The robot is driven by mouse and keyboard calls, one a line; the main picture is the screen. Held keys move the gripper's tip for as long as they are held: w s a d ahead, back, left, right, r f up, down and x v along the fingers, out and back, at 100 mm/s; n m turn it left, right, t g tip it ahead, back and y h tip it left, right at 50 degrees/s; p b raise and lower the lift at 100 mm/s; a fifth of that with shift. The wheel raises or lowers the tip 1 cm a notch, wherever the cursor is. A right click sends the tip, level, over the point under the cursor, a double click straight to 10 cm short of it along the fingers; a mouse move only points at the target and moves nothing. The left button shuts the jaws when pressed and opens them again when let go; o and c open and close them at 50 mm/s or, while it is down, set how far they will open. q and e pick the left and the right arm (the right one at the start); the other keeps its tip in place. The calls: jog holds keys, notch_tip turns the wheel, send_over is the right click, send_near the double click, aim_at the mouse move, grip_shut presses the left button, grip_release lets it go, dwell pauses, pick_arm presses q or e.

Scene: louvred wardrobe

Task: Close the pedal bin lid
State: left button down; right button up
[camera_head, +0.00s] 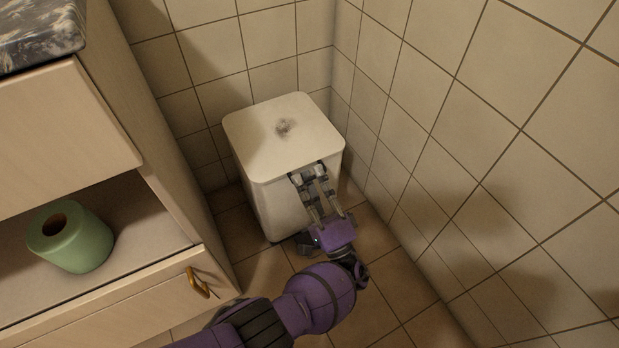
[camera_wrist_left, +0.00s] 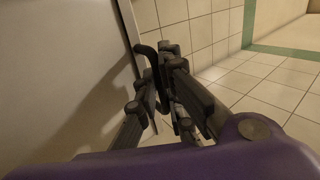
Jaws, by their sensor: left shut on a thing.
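The white pedal bin (camera_head: 270,210) stands upright on the floor in the tiled corner. Its lid (camera_head: 265,140) lies across the top, with a dark smudge near its middle, and I see no gap under it from above. My left gripper (camera_head: 308,174) is at the bin's front, just below the lid's front edge. The fingers hide part of the handle. My right gripper is in neither view.
A wooden cabinet (camera_head: 170,150) with a dark stone top (camera_head: 40,30) stands at left. A green paper roll (camera_head: 72,240) sits on its open shelf, above a drawer with a brass handle (camera_head: 198,283). A tiled wall (camera_head: 480,150) closes off the right. Some floor (camera_head: 390,270) is clear.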

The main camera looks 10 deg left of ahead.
pick_arm(q)
jog(key=shift+s+a+f+h, duration=0.1)
jog(key=shift+a+f+h, duration=0.3)
jog(key=shift+f, duration=0.45)
jog(key=c, duration=1.9)
grip_release()
jog(key=shift+f+m, duration=0.2)
jog(key=shift+m, duration=0.1)
jog(key=shift+d+r, duration=0.1)
jog(key=shift+r, duration=0.05)
jog(key=shift+r, duration=0.15)
